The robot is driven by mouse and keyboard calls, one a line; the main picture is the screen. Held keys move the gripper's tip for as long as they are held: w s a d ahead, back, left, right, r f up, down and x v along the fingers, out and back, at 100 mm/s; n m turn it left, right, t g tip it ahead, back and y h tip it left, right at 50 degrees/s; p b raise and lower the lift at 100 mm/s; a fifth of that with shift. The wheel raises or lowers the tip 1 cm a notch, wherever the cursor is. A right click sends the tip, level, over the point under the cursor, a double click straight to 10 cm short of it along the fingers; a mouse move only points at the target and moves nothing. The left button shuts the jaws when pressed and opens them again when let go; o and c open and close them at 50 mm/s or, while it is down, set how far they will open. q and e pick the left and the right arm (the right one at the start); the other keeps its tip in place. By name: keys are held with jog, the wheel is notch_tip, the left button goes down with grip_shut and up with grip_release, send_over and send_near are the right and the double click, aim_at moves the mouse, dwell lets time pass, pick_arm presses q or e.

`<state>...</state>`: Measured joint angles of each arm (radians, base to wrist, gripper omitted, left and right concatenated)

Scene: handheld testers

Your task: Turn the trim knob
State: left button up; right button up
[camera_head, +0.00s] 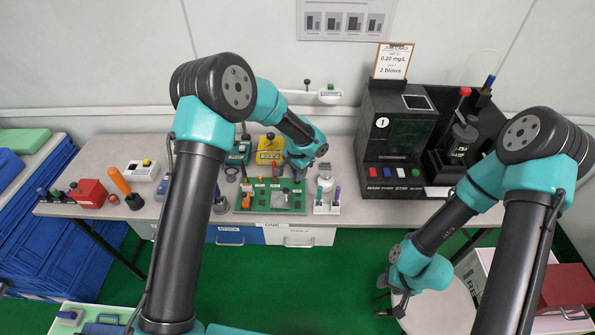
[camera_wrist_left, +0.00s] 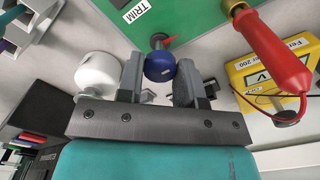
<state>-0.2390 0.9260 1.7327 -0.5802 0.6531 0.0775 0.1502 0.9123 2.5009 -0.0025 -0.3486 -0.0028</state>
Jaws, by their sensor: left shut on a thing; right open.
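The trim knob (camera_wrist_left: 160,66) is a small blue knob with a red pointer beside the TRIM label (camera_wrist_left: 135,12) on a green board (camera_wrist_left: 190,15). The green board also shows on the bench in the head view (camera_head: 258,208). My left gripper (camera_wrist_left: 160,78) has its fingers on both sides of the blue knob and is shut on it. In the head view my left gripper (camera_head: 300,168) is at the back right of the green board, and the knob is hidden there. My right gripper (camera_head: 392,302) is open and empty, low in front of the bench.
A red-handled tool (camera_wrist_left: 270,50) and a yellow tester (camera_wrist_left: 290,72) are right of the knob in the wrist view. A white round object (camera_wrist_left: 98,72) is close to the left finger. The black machine (camera_head: 400,135) with a job card (camera_head: 393,62) stands to the right.

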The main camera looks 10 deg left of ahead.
pick_arm(q)
jog(key=o, duration=0.9)
jog(key=shift+r, duration=0.15)
notch_tip(320, 180, up, 17)
jog(key=shift+r, duration=0.1)
dwell(0.5)
